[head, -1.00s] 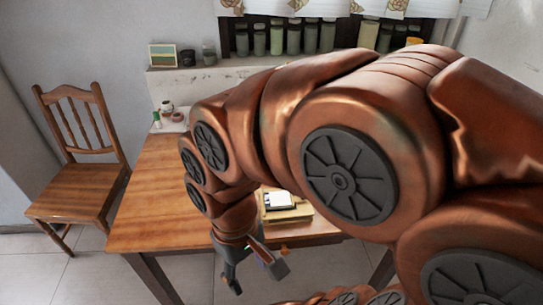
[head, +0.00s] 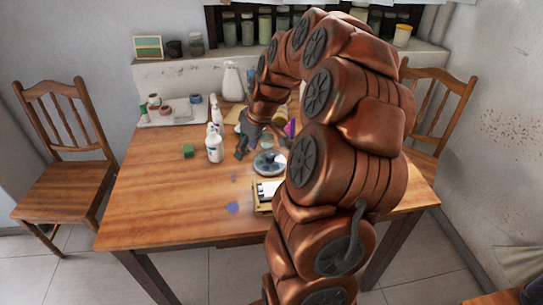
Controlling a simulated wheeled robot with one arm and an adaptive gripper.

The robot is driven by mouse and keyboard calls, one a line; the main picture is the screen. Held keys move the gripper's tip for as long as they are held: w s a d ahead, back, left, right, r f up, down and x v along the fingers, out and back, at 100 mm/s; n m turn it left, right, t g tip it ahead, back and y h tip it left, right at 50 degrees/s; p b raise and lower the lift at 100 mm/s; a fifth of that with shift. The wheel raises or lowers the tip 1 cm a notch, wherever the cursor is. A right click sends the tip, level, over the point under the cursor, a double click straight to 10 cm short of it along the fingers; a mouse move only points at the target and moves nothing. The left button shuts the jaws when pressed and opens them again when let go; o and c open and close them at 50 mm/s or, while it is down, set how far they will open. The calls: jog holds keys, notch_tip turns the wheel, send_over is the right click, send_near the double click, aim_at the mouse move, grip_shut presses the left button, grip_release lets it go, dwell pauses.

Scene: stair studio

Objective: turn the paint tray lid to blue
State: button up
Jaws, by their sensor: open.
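A round grey-blue dish (head: 266,167), which looks like the paint tray with its lid, lies on the wooden table (head: 165,210) near its middle. A darker knob-like part stands on its top. Its right edge is hidden by my arm, and I cannot tell which colour the lid points to. My gripper (head: 262,144) is open and points down over the table, just behind and above the dish in the picture. Its left finger is clear to see, and the right one is partly confused with things behind it. I see nothing held between the fingers.
A white jug (head: 233,82) and a tray of small jars (head: 170,112) stand behind. A boxed item (head: 263,197) lies in front. The table's front left is free.

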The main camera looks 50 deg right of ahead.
jog(key=t+h, duration=0.1)
send_near(271, 156)
jog(key=shift+w+d+f+m, duration=0.1)
jog(key=shift+w+f+m, duration=0.25)
jog(key=shift+f, duration=0.45)
jog(key=shift+p+x, duration=0.75)
jog(key=shift+x, duration=3)
jog(key=shift+r, duration=0.1)
jog(key=shift+c, duration=0.3)
grip_shut()
